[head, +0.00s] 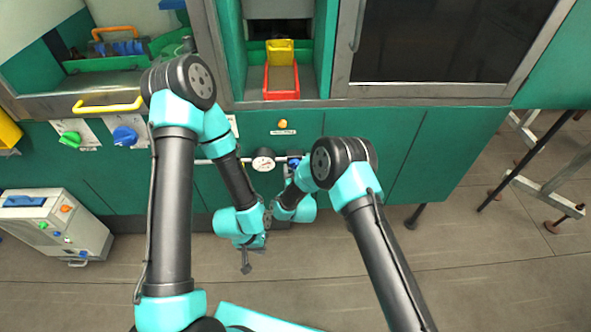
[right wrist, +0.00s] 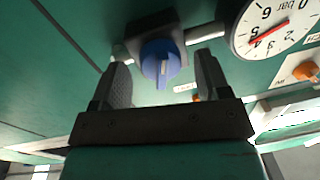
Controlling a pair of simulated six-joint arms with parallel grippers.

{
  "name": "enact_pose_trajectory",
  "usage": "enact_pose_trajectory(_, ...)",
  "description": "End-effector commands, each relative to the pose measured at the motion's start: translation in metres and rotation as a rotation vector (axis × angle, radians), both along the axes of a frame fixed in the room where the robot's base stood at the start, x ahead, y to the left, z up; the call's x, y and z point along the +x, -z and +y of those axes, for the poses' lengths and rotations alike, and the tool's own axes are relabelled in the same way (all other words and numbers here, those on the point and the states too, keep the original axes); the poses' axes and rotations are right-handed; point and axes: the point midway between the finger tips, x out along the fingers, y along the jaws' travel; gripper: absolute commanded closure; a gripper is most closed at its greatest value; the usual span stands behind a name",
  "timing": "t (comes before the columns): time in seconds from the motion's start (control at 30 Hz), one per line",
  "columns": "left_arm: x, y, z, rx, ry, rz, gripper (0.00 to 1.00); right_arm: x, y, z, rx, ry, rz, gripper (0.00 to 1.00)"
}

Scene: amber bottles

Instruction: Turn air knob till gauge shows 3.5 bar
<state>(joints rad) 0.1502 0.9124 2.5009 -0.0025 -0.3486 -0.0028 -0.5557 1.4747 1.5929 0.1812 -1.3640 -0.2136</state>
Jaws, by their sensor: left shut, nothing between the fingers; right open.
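The blue air knob (right wrist: 160,62) sits on a dark block on a pipe. In the right wrist view it lies between the fingers of my open right gripper (right wrist: 162,64), with a visible gap on each side. The round white gauge (right wrist: 275,27) is at the upper right, partly cut off. In the head view the gauge (head: 263,160) is left of the blue knob (head: 294,161), which my right arm partly hides. My left gripper (head: 246,266) is shut and empty, hanging below the gauge.
Green (head: 70,139) and blue (head: 125,136) knobs sit further left under a yellow handle (head: 107,105). A red tray (head: 281,95) stands in the bay above. A grey box (head: 50,225) is on the floor at left.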

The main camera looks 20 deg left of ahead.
Motion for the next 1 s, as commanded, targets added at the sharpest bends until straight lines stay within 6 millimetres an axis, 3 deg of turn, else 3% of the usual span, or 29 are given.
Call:
enact_pose_trajectory(0.37,0.0000,0.0000,0.0000,0.000,0.000,0.000,1.00,0.0043,-0.0002,0.0018,0.000,0.000,0.000,0.31)
enact_pose_trajectory(0.87,0.0000,0.0000,0.0000,0.000,0.000,0.000,1.00,0.0043,-0.0003,0.0018,0.000,0.000,0.000,0.79)
enact_pose_trajectory(1.0,0.0000,0.0000,0.0000,0.000,0.000,0.000,1.00,0.0041,-0.0004,0.0018,-0.003,0.000,-0.001,0.80)
